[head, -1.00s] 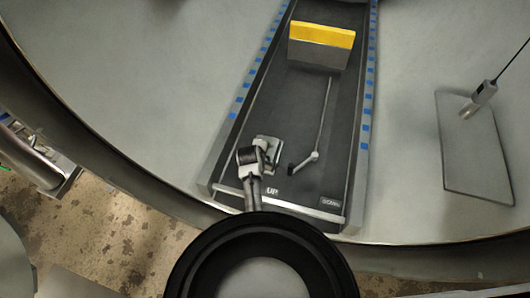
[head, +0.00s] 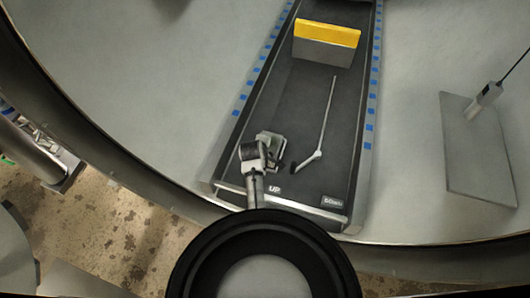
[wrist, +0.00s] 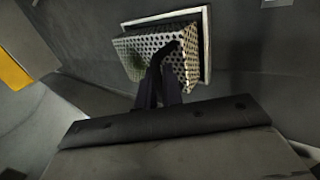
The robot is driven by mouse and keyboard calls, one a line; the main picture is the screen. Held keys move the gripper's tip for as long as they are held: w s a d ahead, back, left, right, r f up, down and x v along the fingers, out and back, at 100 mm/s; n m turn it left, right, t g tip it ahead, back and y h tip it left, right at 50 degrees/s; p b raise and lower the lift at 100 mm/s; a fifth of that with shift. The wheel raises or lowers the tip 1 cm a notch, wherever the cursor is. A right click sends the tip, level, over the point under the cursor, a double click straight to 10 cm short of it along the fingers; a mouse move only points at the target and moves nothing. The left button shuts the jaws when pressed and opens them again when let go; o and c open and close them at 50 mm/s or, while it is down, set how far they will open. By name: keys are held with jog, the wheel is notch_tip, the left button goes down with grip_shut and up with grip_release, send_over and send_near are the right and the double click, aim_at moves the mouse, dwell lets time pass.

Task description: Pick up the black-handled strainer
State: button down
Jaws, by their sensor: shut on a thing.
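The strainer is a light metal box with perforated walls and a pale rim, seen in the wrist view (wrist: 185,52). In the head view the strainer (head: 268,138) is small, just past my gripper (head: 266,154), over the near left part of the dark sloped channel. In the wrist view the dark fingers of my gripper (wrist: 160,82) are close together at the strainer's near side and shut on it. Its black handle is hard to tell from the dark fingers. I cannot tell whether the strainer still touches the surface.
A thin rod with a dark end (head: 318,135) lies on the channel (head: 300,100), right of my gripper. A yellow-topped block (head: 326,40) stands farther up the channel. A grey plate (head: 468,160) with a corded device (head: 487,97) is at right. Labels mark the near edge.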

notch_tip(320, 180, up, 19)
jog(key=shift+f, duration=0.15)
jog(key=shift+p, duration=0.4)
notch_tip(320, 180, up, 4)
jog(key=p, duration=0.4)
jog(key=shift+f, duration=0.25)
